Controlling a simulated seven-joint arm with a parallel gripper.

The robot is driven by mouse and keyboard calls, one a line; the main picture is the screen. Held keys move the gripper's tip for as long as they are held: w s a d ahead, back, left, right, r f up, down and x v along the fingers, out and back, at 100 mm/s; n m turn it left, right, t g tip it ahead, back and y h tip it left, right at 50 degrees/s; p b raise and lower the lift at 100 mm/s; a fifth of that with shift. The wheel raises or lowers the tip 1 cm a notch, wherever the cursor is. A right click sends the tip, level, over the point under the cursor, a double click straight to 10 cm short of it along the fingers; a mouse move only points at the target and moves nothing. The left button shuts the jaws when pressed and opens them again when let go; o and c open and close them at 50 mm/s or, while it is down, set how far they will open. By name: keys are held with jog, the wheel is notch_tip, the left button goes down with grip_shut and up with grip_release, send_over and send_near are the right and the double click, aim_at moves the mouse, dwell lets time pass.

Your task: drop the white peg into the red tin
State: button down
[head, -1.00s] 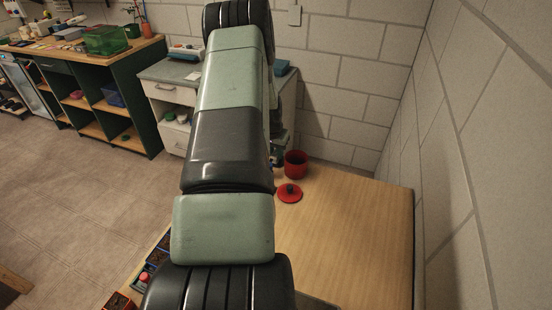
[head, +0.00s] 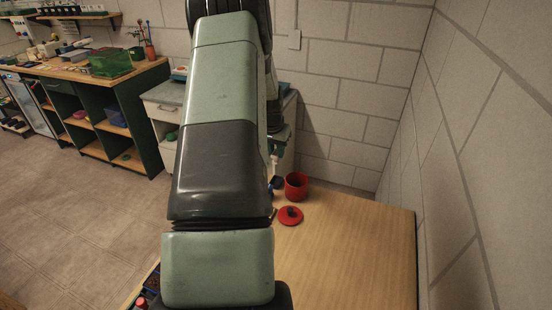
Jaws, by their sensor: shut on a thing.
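The red tin (head: 296,187) stands open and upright at the far edge of the wooden table. Its red lid (head: 286,220) with a dark knob lies on the table in front of it. My gripper (head: 277,182) shows only in part, just left of the tin, pointing down beyond my arm. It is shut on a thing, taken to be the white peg. The peg cannot be made out clearly; my arm hides most of that area.
The wooden table (head: 350,245) is clear to the right of the lid. A block wall (head: 470,190) bounds it on the right. A small cabinet (head: 160,107) stands behind. Dark items, partly hidden, sit at the table's left edge.

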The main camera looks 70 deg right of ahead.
jog(key=s+r, duration=0.7)
jog(key=s, duration=0.1)
notch_tip(320, 180, down, 6)
jog(key=shift+a, duration=0.25)
dwell(0.3)
jog(key=c, duration=0.9)
grip_release()
jog(key=shift+o, duration=0.2)
jog(key=v, duration=1.1)
